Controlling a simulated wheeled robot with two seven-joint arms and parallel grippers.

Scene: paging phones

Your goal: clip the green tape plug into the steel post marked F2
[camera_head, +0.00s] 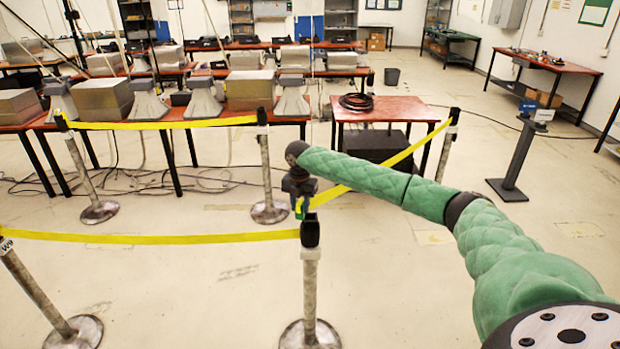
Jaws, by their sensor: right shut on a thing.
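My right gripper (299,200) hangs pointing down at the end of my green-sleeved arm and is shut on the green tape plug (298,211). Only a small part of the green plug shows below the dark gripper. A yellow tape (385,165) runs from near the plug up to a post at the back right. A steel post (310,285) with a black head stands just below the gripper in the picture. The plug appears just above the head; I cannot tell whether they touch. I can read no F2 mark on any post. My left gripper is not in view.
Another yellow tape (150,238) joins the near post to the left post marked W9 (35,295). Behind stand a middle post (266,170), a back right post (447,145) and a dark stand (518,155). Red tables with grey devices line the back. Open floor lies between.

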